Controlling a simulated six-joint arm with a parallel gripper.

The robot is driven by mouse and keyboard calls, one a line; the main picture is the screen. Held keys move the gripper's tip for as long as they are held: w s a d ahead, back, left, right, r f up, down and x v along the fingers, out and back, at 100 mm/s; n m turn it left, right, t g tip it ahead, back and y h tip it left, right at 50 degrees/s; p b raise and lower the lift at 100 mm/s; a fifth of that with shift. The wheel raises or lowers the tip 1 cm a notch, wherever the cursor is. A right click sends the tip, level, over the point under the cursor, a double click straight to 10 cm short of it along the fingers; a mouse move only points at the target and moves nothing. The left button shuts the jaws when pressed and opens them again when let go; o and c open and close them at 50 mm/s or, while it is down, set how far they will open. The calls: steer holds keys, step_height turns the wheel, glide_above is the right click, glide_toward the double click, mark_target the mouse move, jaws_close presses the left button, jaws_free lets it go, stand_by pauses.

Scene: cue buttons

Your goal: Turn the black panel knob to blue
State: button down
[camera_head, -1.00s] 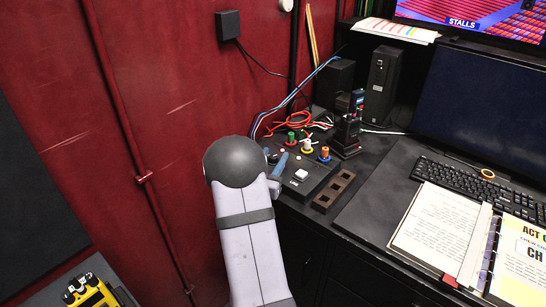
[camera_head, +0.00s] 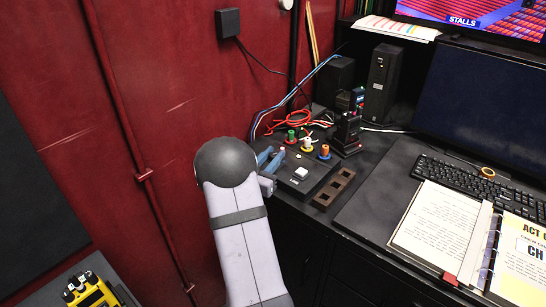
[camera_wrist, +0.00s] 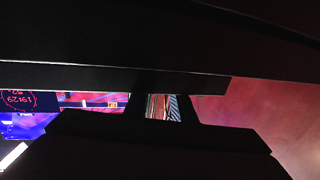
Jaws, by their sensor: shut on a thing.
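The black control panel (camera_head: 318,178) sits at the left end of the desk in the head view. The wrist view is mostly filled by dark shapes close to the lens and does not show the knob clearly.
A brown slotted block (camera_head: 334,188) lies to the right. A handheld radio (camera_head: 347,132) and red cables (camera_head: 290,121) are behind.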

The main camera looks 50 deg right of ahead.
steer(key=m+g, duration=0.2)
steer(key=g, duration=0.2)
steer(key=m+g, duration=0.3)
steer(key=g, duration=0.1)
steer(key=shift+w+f+m+g, duration=0.1)
steer(key=shift+m+g, duration=0.2)
steer(key=shift+g, duration=0.1)
steer(key=shift+m+g+y+b, duration=0.4)
steer(key=shift+m+g, duration=0.1)
steer(key=shift+g, duration=0.2)
steer(key=c, duration=1.5)
jaws_free()
steer(key=shift+a, duration=0.1)
steer(key=shift+b+v, duration=0.8)
steer(key=shift+v, duration=2.75)
steer(key=shift+w, duration=0.1)
